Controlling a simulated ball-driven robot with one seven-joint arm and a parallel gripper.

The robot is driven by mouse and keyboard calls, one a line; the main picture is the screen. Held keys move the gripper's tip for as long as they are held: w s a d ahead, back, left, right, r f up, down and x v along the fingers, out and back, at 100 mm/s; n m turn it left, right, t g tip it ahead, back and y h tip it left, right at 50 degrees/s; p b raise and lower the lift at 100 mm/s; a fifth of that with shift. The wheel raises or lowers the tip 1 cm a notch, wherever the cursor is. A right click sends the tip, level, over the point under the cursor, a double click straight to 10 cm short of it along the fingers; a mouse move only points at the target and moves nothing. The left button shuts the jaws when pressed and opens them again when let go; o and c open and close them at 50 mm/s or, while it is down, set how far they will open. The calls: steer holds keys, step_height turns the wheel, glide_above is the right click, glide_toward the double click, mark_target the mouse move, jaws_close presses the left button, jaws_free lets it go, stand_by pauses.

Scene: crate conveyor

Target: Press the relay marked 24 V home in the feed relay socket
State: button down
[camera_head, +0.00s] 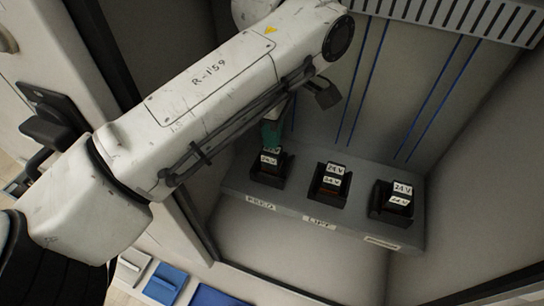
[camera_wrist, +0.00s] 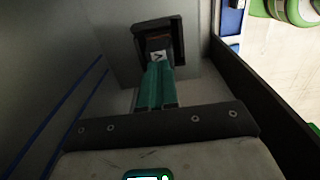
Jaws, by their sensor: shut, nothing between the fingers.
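A grey ledge (camera_head: 234,184) carries three dark sockets in a row in the head view. The left one, the feed relay socket (camera_head: 267,181), stands behind a label that seems to read FEED. In it is a dark relay (camera_head: 270,159) with a white 24 V label, partly hidden by my gripper. My gripper (camera_head: 271,143), with teal fingers, is shut and empty, its tips at the top of this relay. The wrist view shows the shut fingertips (camera_wrist: 159,66) against or just short of the relay's label (camera_wrist: 158,56). I cannot tell whether they touch or how deep the relay sits.
The middle socket (camera_head: 328,197), by a label like LIFT, and the right socket (camera_head: 390,208) also hold relays marked 24 V. Cabinet walls enclose the ledge, with a slotted rail (camera_head: 455,16) above. Blue bins (camera_head: 165,284) stand outside, lower left.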

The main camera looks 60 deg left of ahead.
steer(key=shift+f+b, duration=0.7)
steer(key=shift+f, duration=0.2)
stand_by(0.4)
steer(key=shift+r, duration=0.15)
steer(key=shift+r+p, duration=1.25)
steer(key=shift+r, duration=1.65)
